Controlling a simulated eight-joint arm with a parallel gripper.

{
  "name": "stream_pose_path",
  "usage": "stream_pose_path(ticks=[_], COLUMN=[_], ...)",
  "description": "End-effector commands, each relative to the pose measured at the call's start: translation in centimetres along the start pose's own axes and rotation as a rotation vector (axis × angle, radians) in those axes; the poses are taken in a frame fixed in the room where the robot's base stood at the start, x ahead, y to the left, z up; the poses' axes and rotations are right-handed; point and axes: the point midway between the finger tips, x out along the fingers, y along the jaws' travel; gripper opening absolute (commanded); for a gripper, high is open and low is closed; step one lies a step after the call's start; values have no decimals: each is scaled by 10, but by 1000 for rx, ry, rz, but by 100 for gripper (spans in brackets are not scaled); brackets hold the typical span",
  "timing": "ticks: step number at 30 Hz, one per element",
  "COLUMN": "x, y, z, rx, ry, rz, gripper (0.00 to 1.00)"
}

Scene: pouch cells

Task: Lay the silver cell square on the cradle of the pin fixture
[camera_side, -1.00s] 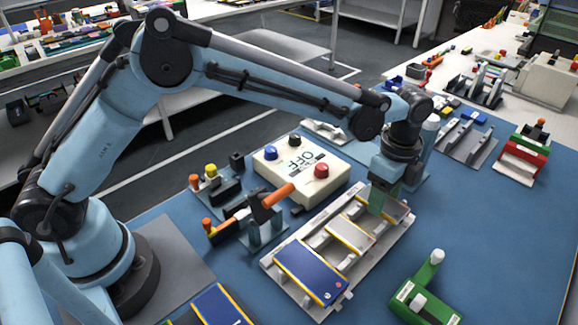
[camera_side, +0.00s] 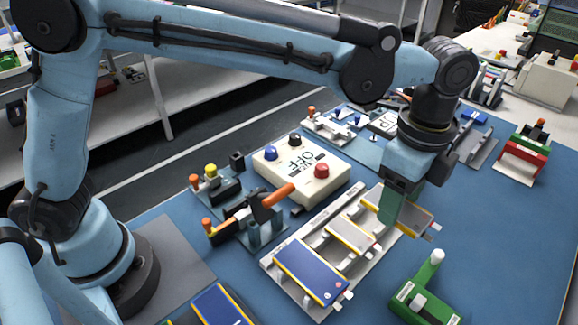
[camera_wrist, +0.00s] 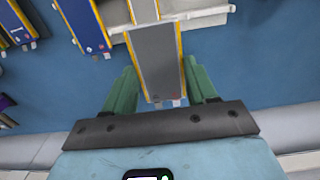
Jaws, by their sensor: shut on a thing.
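The silver cell (camera_side: 413,217) is a flat grey pouch with yellow-orange edges and tabs at one end. My gripper (camera_side: 388,220) points down, its green fingers shut on this cell, over the right end of a pale rack (camera_side: 283,244). In the wrist view the cell (camera_wrist: 157,62) lies between the green fingers (camera_wrist: 158,82), tabs toward the palm. It appears raised off the rack; the gap is hard to judge. Behind my wrist, a light fixture with blue pins (camera_side: 340,122) and a plate with dark lettering (camera_side: 385,122) is partly hidden. I cannot tell its cradle clearly.
Another silver cell (camera_side: 350,232) and a blue cell (camera_side: 312,272) lie on the rack. A cream box with coloured buttons (camera_side: 300,172) and an orange-handled clamp (camera_side: 262,212) stand left. A green stand (camera_side: 425,290) is in front.

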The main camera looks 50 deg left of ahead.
Motion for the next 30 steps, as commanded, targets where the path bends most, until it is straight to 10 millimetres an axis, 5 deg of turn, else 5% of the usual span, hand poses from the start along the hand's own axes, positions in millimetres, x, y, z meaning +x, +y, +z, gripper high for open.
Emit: stream_pose_path(ticks=[14, 23, 30], x=[-57, -70, -77], y=[9, 4, 20], z=[-5, 70, 156], rx=[-1, -9, -11], ry=[0, 0, 0], rz=[0, 0, 0], gripper=[30, 30, 30])
